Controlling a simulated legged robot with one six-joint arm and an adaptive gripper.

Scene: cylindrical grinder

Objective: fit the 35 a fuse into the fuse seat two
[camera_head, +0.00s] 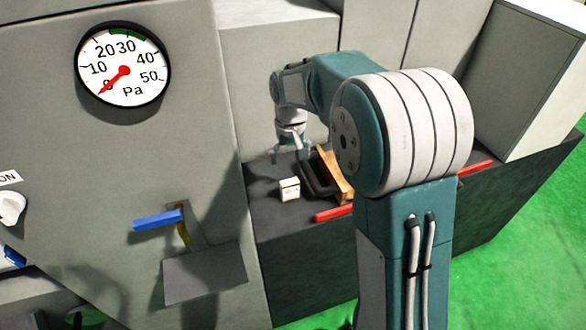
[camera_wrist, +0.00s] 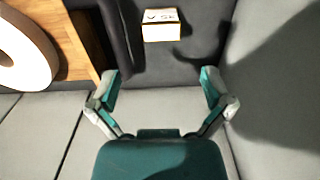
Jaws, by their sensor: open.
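A small white block (camera_head: 289,189), likely the fuse, sits on the dark surface inside the machine. It also shows in the wrist view (camera_wrist: 161,24) at the top, with upside-down lettering that seems to read 35 A. My gripper (camera_wrist: 160,82) is open and empty, its fingers spread wide. The block lies beyond the fingertips and between their lines, apart from both. In the head view my gripper (camera_head: 292,153) hangs low behind the block, near the back wall. I cannot make out fuse seat two in either view.
A dark handle-like bar (camera_head: 316,178) and a wooden piece (camera_head: 335,172) stand right of the block. A white ring (camera_wrist: 22,52) lies by the wood. Red strips (camera_head: 334,212) run along the front edge. A blue lever (camera_head: 158,220) juts from the left panel, below a gauge (camera_head: 122,66).

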